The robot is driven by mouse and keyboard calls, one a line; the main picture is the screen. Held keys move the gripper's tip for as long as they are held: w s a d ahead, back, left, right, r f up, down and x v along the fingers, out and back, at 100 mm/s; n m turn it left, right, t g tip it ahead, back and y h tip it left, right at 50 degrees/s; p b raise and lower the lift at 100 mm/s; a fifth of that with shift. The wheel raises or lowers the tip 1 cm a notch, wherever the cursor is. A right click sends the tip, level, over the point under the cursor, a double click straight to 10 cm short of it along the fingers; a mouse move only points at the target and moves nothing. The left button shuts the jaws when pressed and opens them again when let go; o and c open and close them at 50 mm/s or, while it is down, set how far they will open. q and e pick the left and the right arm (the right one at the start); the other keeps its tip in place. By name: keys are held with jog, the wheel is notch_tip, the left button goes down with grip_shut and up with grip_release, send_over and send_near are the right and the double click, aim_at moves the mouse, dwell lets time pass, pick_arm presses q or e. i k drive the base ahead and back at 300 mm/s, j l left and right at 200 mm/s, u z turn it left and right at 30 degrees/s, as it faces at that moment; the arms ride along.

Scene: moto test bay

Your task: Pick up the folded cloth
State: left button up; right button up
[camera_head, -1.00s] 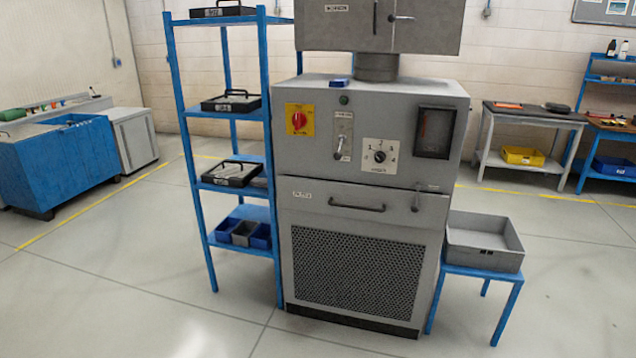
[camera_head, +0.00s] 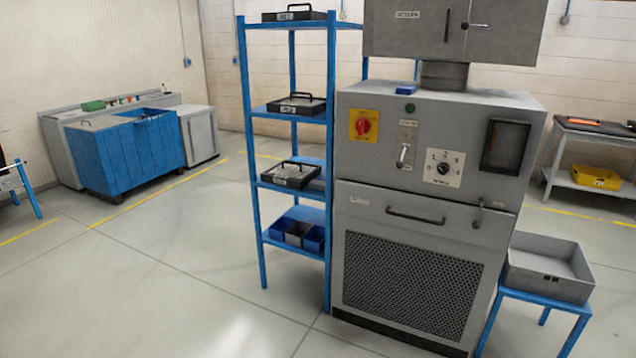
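I cannot make out a folded cloth for certain. A small flat blue item (camera_head: 408,88) lies on top of the grey machine (camera_head: 425,225), at its back left; it is too small to tell whether it is cloth. A small green item (camera_head: 93,105) rests on the bench at the far left, also too small to identify. Neither of my grippers is in view.
A blue shelf rack (camera_head: 331,130) with black trays and bins stands left of the machine. A grey bin (camera_head: 562,288) sits on a blue stand at its right. A blue cabinet (camera_head: 125,158) stands at back left. The left foreground floor is clear.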

aim_at(319, 185)
jog(key=i+j+u, duration=0.3)
jog(key=i, duration=0.5)
jog(key=i+u, duration=0.3)
jog(key=i, duration=0.5)
jog(key=i+z, duration=0.1)
jog(key=i, duration=0.35)
jog(key=i+j+z, duration=0.15)
jog(key=i, duration=0.3)
jog(key=i+j+z, duration=0.1)
jog(key=i, duration=0.35)
jog(key=i+j+z, duration=0.15)
jog(key=i, duration=0.3)
jog(key=i+j+z, duration=0.1)
jog(key=i+j, duration=0.15)
jog(key=i, duration=0.15)
